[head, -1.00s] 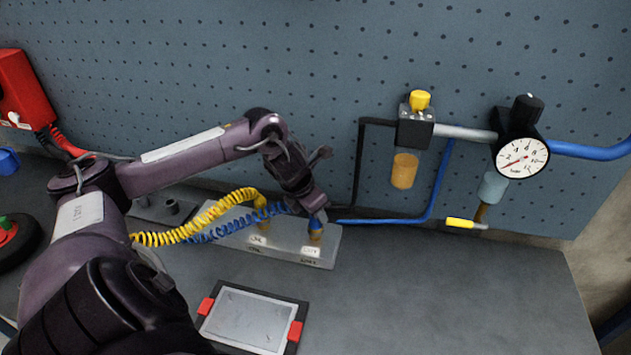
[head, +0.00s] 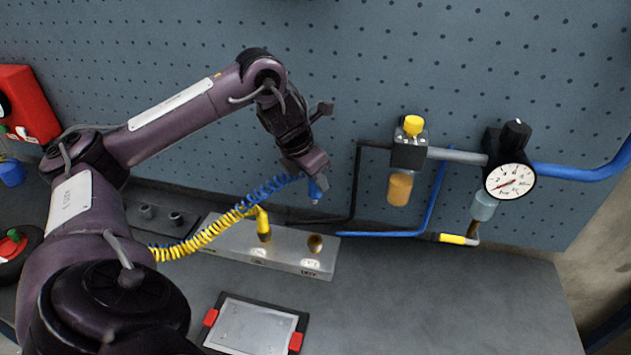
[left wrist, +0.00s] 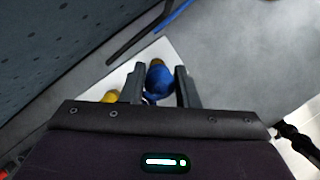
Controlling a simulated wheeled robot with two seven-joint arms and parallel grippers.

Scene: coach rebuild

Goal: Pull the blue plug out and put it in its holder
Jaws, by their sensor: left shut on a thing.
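The blue plug (head: 315,188) is in my left gripper (head: 311,172), which is shut on it and holds it in the air above the metal block (head: 285,255). The blue plug also shows between the fingers in the left wrist view (left wrist: 159,82). A brass socket (head: 315,243) at the right of the block is empty. The yellow plug (head: 263,222) stands in the other brass socket. A blue coiled hose (head: 268,190) runs from the blue plug to the left. Two grey cup-shaped holders (head: 176,218) stand left of the block. My right gripper is not in view.
A tablet with red corners (head: 252,325) lies in front of the block. A gauge (head: 510,182), valve unit (head: 407,155) and blue pipes are on the pegboard at right. A red box (head: 30,105) is at left. The table's right side is clear.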

